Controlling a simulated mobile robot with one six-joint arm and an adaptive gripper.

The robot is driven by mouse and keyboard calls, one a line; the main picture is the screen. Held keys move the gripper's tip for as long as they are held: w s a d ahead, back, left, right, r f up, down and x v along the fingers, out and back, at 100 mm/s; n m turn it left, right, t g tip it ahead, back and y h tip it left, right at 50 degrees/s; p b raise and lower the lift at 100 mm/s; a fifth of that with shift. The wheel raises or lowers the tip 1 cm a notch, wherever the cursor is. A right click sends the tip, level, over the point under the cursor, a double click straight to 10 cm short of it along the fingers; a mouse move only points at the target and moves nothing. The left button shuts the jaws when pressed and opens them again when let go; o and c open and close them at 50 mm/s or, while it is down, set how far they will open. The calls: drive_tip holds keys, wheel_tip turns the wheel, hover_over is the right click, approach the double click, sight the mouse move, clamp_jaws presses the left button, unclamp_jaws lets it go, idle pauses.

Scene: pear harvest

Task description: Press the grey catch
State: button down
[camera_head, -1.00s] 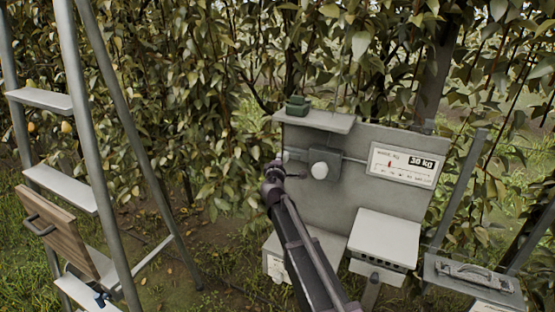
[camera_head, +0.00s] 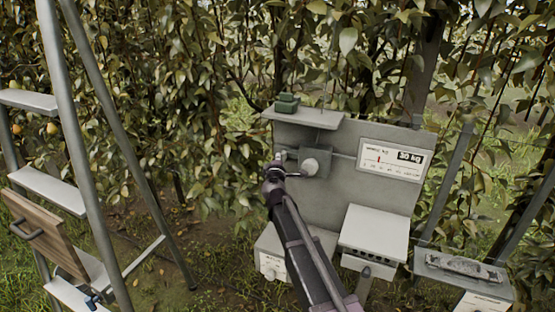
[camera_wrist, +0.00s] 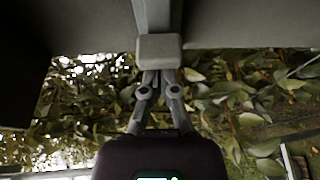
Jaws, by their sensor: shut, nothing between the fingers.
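My gripper (camera_head: 279,159) is at the left side of a grey upright panel (camera_head: 345,190), beside a grey box with a pale round knob (camera_head: 310,167). In the wrist view the fingers of my gripper (camera_wrist: 158,78) are together and empty. Their tips meet the lower edge of a grey block (camera_wrist: 159,48) on a grey bar, which looks like the catch. I cannot tell whether they touch it or only overlap it in the picture. In the head view the catch is hard to make out behind my gripper.
A small green object (camera_head: 287,103) sits on the shelf (camera_head: 318,119) above. A 30 kg scale display (camera_head: 392,160) is at right. White boxes (camera_head: 374,232) stand below. A ladder (camera_head: 88,150) with a wooden board (camera_head: 45,232) stands at left. Leafy branches fill the back.

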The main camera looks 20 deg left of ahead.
drive_tip(key=shift+w+a, duration=0.15)
drive_tip(key=shift+a, duration=0.35)
drive_tip(key=s, duration=0.9)
drive_tip(key=shift+s+a, duration=0.2)
drive_tip(key=shift+s, duration=0.15)
drive_tip(key=shift+s+f, duration=0.1)
drive_tip(key=shift+s, duration=0.05)
